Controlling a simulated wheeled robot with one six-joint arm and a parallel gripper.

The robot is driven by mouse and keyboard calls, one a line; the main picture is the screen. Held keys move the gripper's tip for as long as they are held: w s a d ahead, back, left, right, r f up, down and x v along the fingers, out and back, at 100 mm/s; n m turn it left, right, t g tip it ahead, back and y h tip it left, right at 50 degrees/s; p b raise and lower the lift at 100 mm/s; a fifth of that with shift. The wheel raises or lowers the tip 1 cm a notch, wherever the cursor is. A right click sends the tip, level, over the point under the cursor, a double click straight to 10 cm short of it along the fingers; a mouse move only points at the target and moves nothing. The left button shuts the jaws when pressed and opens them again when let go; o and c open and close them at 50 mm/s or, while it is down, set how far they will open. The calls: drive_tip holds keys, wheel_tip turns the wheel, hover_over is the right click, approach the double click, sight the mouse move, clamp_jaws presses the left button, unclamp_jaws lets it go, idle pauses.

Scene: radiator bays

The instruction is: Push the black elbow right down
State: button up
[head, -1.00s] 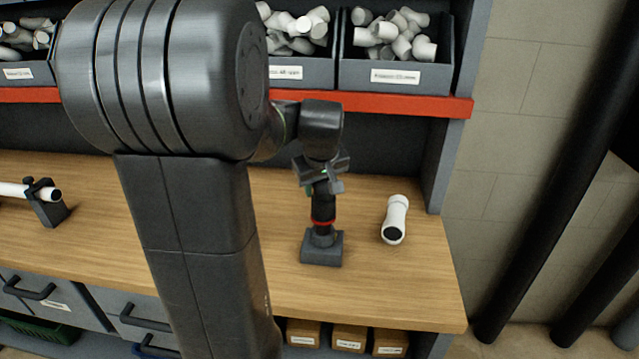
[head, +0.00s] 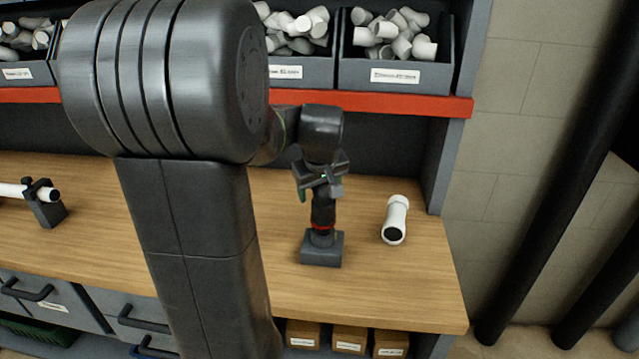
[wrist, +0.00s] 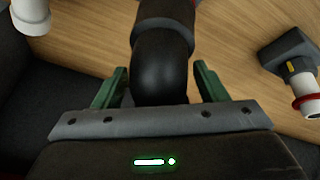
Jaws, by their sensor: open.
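The black elbow (head: 323,212) stands upright over a grey block holder (head: 321,250) on the wooden bench. A thin red band (head: 322,229) shows low on it, just above the holder's collar. In the wrist view the elbow's rounded black bend (wrist: 162,62) lies between my two green fingers. My gripper (wrist: 160,82) is open around the bend, with a visible gap at the fingertips. In the head view my gripper (head: 320,182) sits at the elbow's top and hides its upper part. Whether the palm touches the bend cannot be told.
A white elbow fitting (head: 395,220) lies on the bench right of the holder. A white pipe in a dark clamp (head: 44,203) is at the left. Bins of white fittings (head: 396,62) stand on the red-edged shelf above. Bare bench lies in front.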

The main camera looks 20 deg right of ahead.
drive_tip(key=v, duration=1.3)
drive_tip(key=shift+r, duration=0.35)
drive_tip(key=shift+s, duration=0.1)
drive_tip(key=x, duration=1.3)
drive_tip(key=shift+f, duration=0.35)
drive_tip(key=shift+r+p, duration=0.25)
drive_tip(key=shift+p, duration=0.05)
drive_tip(key=shift+r, duration=0.1)
